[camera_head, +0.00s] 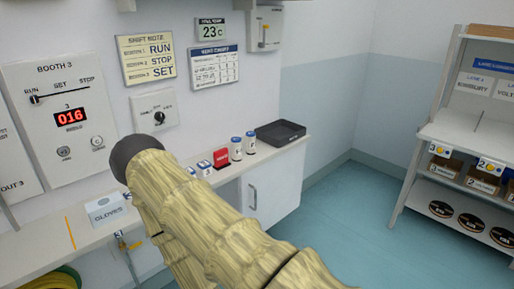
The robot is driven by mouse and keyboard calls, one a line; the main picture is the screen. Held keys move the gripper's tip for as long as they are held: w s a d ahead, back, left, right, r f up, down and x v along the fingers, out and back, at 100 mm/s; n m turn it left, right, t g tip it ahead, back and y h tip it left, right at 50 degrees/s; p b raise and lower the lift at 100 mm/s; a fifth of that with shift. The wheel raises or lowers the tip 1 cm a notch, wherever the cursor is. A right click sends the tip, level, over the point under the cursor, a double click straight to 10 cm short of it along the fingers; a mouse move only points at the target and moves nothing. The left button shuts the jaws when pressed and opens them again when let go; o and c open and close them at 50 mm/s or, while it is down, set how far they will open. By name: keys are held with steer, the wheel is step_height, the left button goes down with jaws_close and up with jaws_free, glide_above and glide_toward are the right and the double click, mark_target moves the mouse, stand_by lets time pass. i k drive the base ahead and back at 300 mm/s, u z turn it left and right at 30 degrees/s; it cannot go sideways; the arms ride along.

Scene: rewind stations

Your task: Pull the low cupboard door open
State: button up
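The low cupboard door (271,190) is a white panel under the counter, right of centre, and looks shut. Its grey vertical handle (253,197) is near the door's visible left side. My own arm, in a pale yellow sleeve, crosses the foreground and hides the cupboard's lower left part. I cannot make out my gripper or its fingers in this view.
The counter above bears a black tray (281,133), two small jars (243,146), a red block (221,158) and a glove box (105,209). A shelf rack (423,148) stands at right. The blue floor (345,215) between is clear.

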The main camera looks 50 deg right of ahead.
mark_target(270, 192)
steer(key=z, duration=0.7)
steer(key=k, duration=0.15)
steer(key=z, duration=1.55)
steer(key=i, duration=0.6)
steer(key=u, duration=1.4)
